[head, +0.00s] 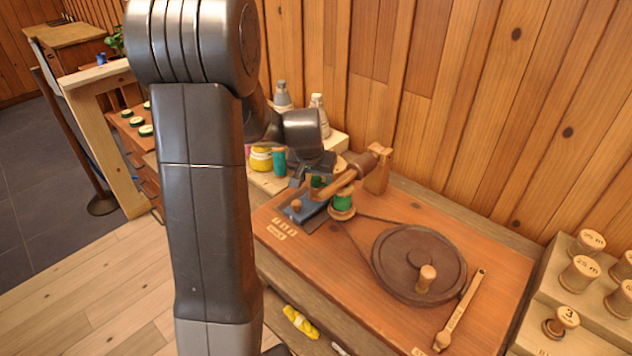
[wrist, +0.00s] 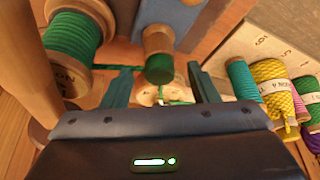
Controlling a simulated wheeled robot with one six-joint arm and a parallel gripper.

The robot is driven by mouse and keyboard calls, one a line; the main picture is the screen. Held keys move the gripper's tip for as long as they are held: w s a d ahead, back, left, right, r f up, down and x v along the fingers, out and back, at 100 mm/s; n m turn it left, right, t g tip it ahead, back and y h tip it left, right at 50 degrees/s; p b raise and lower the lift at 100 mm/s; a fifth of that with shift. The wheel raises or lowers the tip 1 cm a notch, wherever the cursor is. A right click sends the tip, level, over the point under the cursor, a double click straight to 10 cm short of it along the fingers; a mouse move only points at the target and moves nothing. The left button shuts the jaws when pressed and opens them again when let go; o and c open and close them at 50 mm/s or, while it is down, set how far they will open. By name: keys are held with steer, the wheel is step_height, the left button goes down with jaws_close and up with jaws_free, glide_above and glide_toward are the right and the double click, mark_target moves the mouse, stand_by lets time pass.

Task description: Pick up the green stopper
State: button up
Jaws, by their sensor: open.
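In the head view a small green patch (head: 316,181) shows at the fingers, mostly hidden by my gripper. My gripper (head: 311,182) is open and empty over the left end of the wooden bench. In the wrist view, my gripper (wrist: 161,80) has one finger on each side of the stopper, with gaps on both sides.
A spool of green thread (head: 343,203) stands close by, left of my fingers in the wrist view (wrist: 72,38). A wooden lever, a blue-grey block (head: 305,210) and a large dark wheel (head: 418,263) are on the bench. Colored thread rolls (wrist: 272,90) lie at the wrist view's right.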

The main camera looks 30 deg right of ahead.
steer(key=c, duration=1)
steer(key=shift+r, duration=0.1)
steer(key=shift+c, duration=0.2)
